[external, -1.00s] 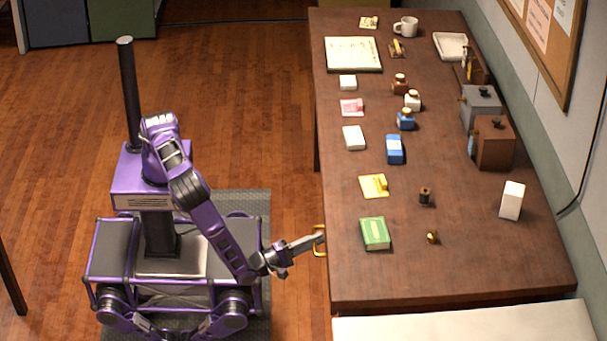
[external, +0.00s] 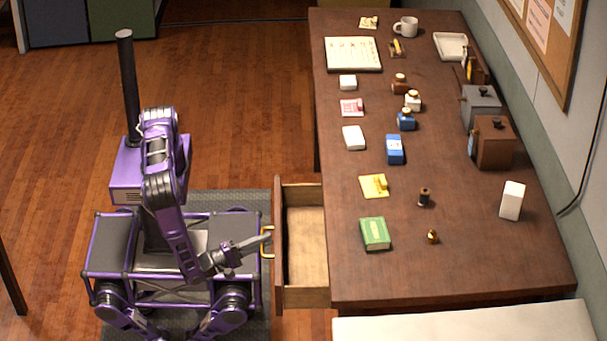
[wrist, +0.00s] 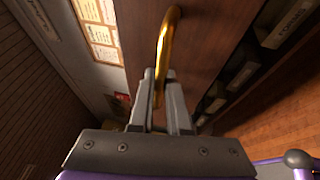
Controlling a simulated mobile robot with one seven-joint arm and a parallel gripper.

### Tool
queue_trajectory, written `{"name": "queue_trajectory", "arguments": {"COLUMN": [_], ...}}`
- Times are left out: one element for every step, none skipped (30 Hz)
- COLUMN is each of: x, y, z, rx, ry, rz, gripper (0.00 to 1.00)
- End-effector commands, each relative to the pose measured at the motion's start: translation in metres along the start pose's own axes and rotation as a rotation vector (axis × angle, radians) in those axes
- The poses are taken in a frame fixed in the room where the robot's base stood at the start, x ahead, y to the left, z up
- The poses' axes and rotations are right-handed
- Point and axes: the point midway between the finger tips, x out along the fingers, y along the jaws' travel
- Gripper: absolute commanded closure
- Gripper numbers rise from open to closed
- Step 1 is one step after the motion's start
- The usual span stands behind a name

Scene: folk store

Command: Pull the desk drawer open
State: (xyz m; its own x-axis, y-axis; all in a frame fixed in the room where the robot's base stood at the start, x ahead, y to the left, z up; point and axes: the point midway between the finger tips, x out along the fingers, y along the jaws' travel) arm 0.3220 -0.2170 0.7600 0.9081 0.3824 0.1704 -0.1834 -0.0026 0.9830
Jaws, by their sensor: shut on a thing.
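The desk (external: 460,265) is a long dark brown table on the right in the external view. Its drawer (external: 307,245) is pulled out toward me at the near left end; the visible inside is pale wood and looks empty. A brass handle (external: 268,243) sits on the drawer front (external: 279,262). My gripper (external: 266,239) is shut on the handle. In the wrist view, the fingers of my gripper (wrist: 163,88) close around the curved brass handle (wrist: 167,40), in front of the brown drawer face (wrist: 205,45).
On the desk top are a green book (external: 375,233), a yellow item (external: 374,186), a blue box (external: 395,149), bottles and a white box (external: 512,200). A pale surface (external: 460,325) lies at the near end. Wooden floor (external: 260,120) is clear left of the desk.

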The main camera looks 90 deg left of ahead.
Motion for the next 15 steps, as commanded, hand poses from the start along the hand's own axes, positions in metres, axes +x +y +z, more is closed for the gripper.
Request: {"name": "queue_trajectory", "arguments": {"x": [-0.014,-0.021,-0.030,-0.036,-0.042,-0.049,-0.054,-0.058,-0.064,-0.067,-0.070,-0.074,-0.076,-0.078,-0.080], "y": [0.003,0.004,0.005,0.007,0.008,0.009,0.010,0.011,0.012,0.013,0.014,0.015,0.015,0.015,0.016], "z": [-0.004,-0.007,-0.011,-0.014,-0.016,-0.019,-0.021,-0.024,-0.026,-0.027,-0.028,-0.030,-0.031,-0.032,-0.032], "rx": [0.001,0.001,0.001,0.000,0.000,0.000,0.000,0.001,0.000,0.000,0.000,0.000,-0.001,-0.001,-0.001], "ry": [-0.005,-0.005,-0.005,-0.004,-0.005,-0.004,-0.004,-0.003,-0.002,-0.003,-0.003,-0.002,-0.001,-0.001,-0.001], "rz": [-0.003,-0.002,-0.002,-0.002,-0.002,-0.001,-0.001,-0.001,-0.001,-0.001,-0.001,0.000,0.000,0.000,0.000], "gripper": [1.00,1.00,1.00,1.00,1.00,1.00,1.00,1.00,1.00,1.00,1.00,1.00,1.00,1.00,1.00]}}
